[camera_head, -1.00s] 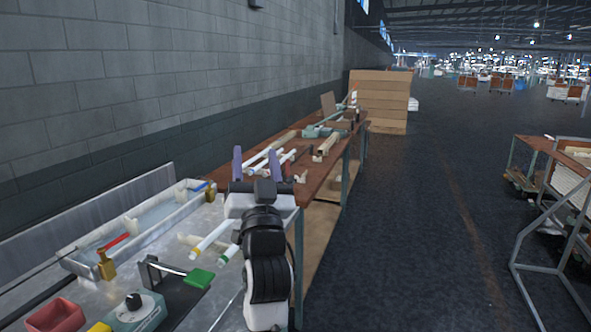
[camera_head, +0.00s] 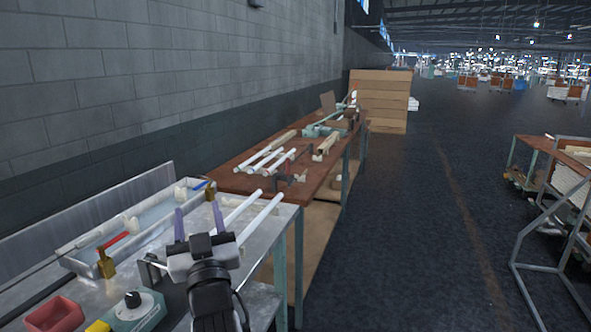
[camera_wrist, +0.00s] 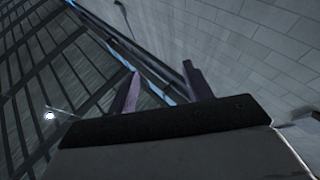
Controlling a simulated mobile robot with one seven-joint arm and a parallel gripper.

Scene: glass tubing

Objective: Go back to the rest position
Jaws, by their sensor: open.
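My gripper (camera_head: 198,221) is raised above the near metal bench in the head view, with its two purple fingers pointing up and apart. It is open, with nothing between the fingers. In the wrist view, the gripper (camera_wrist: 160,92) points toward the roof and the upper wall, and no object is near it. Two white glass tubes (camera_head: 262,222) lie on the near bench just right of the gripper. Their lower ends are partly hidden behind my gripper and wrist.
A long tray (camera_head: 80,248) with brass fittings lies along the metal bench by the wall. A red bin (camera_head: 53,314) and a teal device with a black knob (camera_head: 133,302) stand at the near left. A wooden table (camera_head: 232,178) holds more tubes. The floor to the right is open up to a cart (camera_head: 560,215).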

